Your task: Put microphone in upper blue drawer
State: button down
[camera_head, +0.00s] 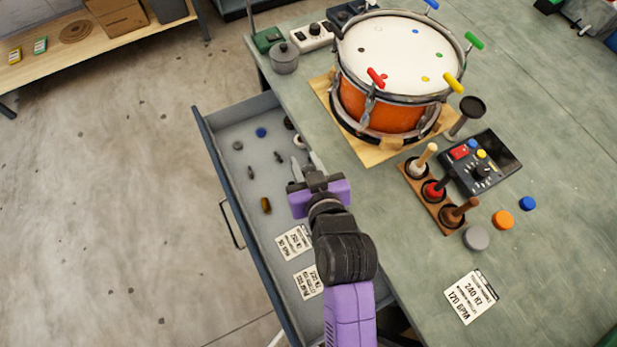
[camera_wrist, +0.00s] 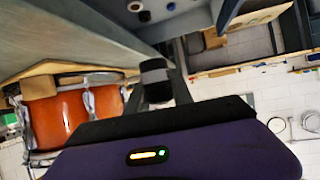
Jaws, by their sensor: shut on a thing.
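The blue-grey drawer (camera_head: 222,160) is pulled out from the bench's left side, and several small things lie in it. My gripper (camera_head: 308,165) is over the drawer's right part, near the bench edge. In the wrist view my gripper (camera_wrist: 158,90) is shut on a small dark cylindrical thing (camera_wrist: 154,66) with a paler band. I cannot tell for sure that this is the microphone. In the head view the held thing is mostly hidden by my gripper. A dark, round-headed thing with a handle (camera_head: 466,112) stands on the bench beside the drum; I cannot tell what it is.
An orange drum (camera_head: 385,105) stands on a wooden board. A wooden holder (camera_head: 431,200) with several handled things, a black control box (camera_head: 482,162) and coloured discs (camera_head: 503,220) are on the bench. Paper labels (camera_head: 293,242) lie in the drawer's near part. Floor left of the drawer is clear.

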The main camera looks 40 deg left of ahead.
notch_tip(320, 180, down, 22)
jog(key=b, duration=0.4)
jog(key=shift+r, duration=0.2)
jog(key=shift+f+b, duration=1.4)
jog(key=shift+f, duration=0.95)
jog(key=shift+f, duration=0.2)
jog(key=c, duration=1.1)
grip_release()
jog(key=shift+r, duration=0.15)
jog(key=shift+r, duration=0.2)
jog(key=p+v, duration=0.1)
jog(key=v, duration=1.1)
jog(key=shift+f, duration=0.1)
